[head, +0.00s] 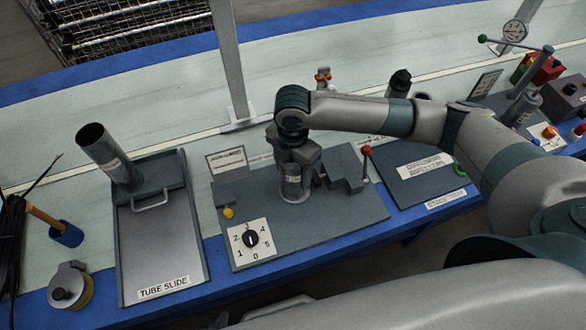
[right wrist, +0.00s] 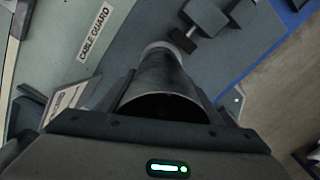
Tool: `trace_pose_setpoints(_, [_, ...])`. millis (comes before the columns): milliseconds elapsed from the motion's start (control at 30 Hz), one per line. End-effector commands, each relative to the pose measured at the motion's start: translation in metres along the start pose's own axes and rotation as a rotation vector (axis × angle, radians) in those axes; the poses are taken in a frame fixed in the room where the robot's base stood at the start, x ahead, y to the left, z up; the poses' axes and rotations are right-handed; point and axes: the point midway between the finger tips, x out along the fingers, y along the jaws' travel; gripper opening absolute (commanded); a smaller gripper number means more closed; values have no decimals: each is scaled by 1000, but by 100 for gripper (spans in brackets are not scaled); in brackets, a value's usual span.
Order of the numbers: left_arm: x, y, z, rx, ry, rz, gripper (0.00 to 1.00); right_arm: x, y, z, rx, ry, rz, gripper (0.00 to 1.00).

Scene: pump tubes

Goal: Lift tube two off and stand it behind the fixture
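A grey metal tube (head: 292,184) with a pale label stands upright on the fixture plate (head: 345,215). The right gripper (head: 293,160), whose arm comes in from the right, points down over the tube's upper part. In the right wrist view the tube's open mouth (right wrist: 165,103) sits between the fingers, which look closed against its sides. The lower end appears to rest on the plate. Another grey tube (head: 104,152) leans to the left at the head of the tube slide (head: 190,215). I cannot read a number on either tube. The left gripper does not show.
The fixture plate carries a dial (head: 250,238), a yellow button (head: 228,213), a stepped block (head: 344,170) and a red-knobbed lever (head: 366,152). A grey post (head: 232,75) rises behind. Pale tabletop (head: 170,90) is free behind the slide. My forearm crosses above the table's right part.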

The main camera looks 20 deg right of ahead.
Motion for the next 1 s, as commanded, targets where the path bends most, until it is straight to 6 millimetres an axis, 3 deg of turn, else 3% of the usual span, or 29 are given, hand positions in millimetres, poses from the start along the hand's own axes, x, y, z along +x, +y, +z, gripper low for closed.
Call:
trace_pose_setpoints(33, [0, 1, 0, -1, 1, 1, 0, 0, 0, 0, 0, 0, 0, 43])
trace_pose_setpoints(100, [0, 2, -1, -2, 1, 2, 0, 0, 0, 0, 0, 0, 0, 26])
trace_pose_setpoints(133, [0, 3, -1, -2, 2, 3, 0, 0, 0, 0, 0, 0, 0, 57])
trace_pose_setpoints(267, [0, 5, -2, -4, 2, 5, 0, 0, 0, 0, 0, 0, 0, 27])
trace_pose_setpoints(1000, [-6, 1, -4, 0, 1, 1, 0, -5, 0, 0, 0, 0, 0, 27])
